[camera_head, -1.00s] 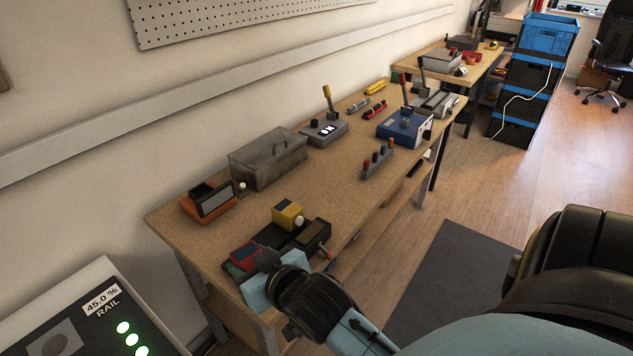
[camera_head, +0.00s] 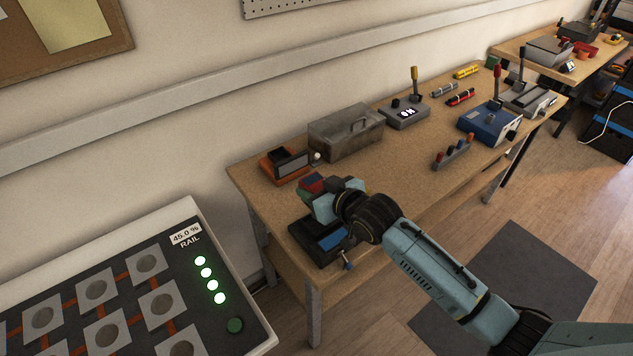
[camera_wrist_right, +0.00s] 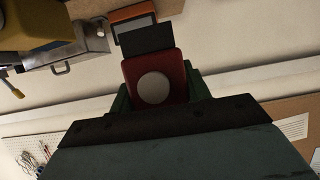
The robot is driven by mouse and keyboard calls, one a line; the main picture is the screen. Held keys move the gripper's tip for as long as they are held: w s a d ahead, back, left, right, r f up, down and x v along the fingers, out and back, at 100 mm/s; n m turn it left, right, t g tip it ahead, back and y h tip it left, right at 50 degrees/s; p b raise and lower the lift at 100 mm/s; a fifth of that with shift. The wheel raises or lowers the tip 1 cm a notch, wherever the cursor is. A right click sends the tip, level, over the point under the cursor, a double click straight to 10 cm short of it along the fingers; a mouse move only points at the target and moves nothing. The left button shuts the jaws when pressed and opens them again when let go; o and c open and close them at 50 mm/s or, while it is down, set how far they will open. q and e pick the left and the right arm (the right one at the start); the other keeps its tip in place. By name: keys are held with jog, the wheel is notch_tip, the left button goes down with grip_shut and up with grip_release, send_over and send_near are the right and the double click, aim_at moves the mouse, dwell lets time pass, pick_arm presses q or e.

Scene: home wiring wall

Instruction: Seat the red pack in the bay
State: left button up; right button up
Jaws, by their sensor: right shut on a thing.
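The red pack (camera_head: 312,182) is in my right gripper (camera_head: 324,198), which is shut on it above the near-left end of the bench. In the right wrist view the red pack (camera_wrist_right: 155,78) shows a pale round disc on its face, a black block at its upper end and green parts at both sides. A black unit (camera_head: 309,240) with a blue panel sits on the bench just below the gripper in the head view. Any bay opening in it is hidden or too small to tell. My left gripper is not in view.
An orange device (camera_head: 283,168) and a grey metal box (camera_head: 345,132) stand behind the gripper. A switch box (camera_head: 404,114), a blue box (camera_head: 490,123) and a row of coloured knobs (camera_head: 453,151) are farther right. A lit rail panel (camera_head: 215,275) is at lower left.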

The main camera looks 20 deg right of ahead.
dwell(0.3)
jog(key=shift+s+r+p, duration=0.1)
jog(key=shift+p, duration=0.4)
jog(key=shift+f+b, duration=1.9)
jog(key=shift+f, duration=1.1)
jog(key=shift+p, duration=0.95)
jog(key=shift+f+b, duration=0.8)
jog(key=shift+f, duration=0.6)
jog(key=o, duration=1.3)
jog(key=shift+s+f, duration=0.1)
